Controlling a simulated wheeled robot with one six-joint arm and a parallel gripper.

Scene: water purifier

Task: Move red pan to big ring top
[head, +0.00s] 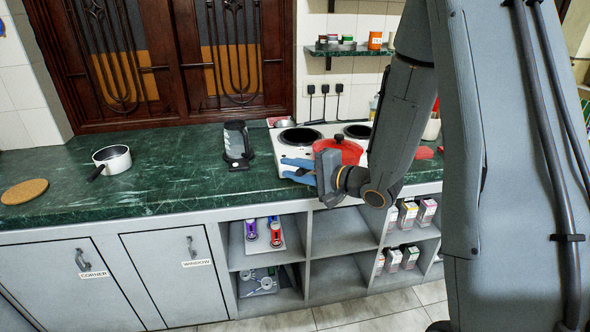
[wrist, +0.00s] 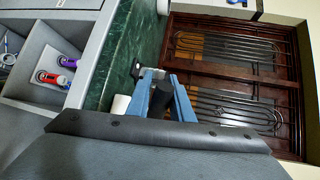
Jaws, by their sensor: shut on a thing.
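The red pan (head: 348,147) has a red lid with a dark knob. It is at the front of the white stove, partly hidden behind my gripper. My gripper (head: 298,172) points left beside it, with blue fingers. In the wrist view the blue fingers (wrist: 166,98) stand on either side of a dark shape, seemingly the pan's handle; the red body is not in that view. Two dark rings show at the stove's back, a left one (head: 300,136) and a right one (head: 358,131). I cannot tell whether the pan touches the stove.
A kettle (head: 236,146) stands just left of the stove. A white pot (head: 114,160) with a dark handle and a cork mat (head: 24,191) lie farther left on the green counter (head: 180,170). A wall shelf (head: 345,51) holds small jars. Open cubbies below hold bottles and boxes.

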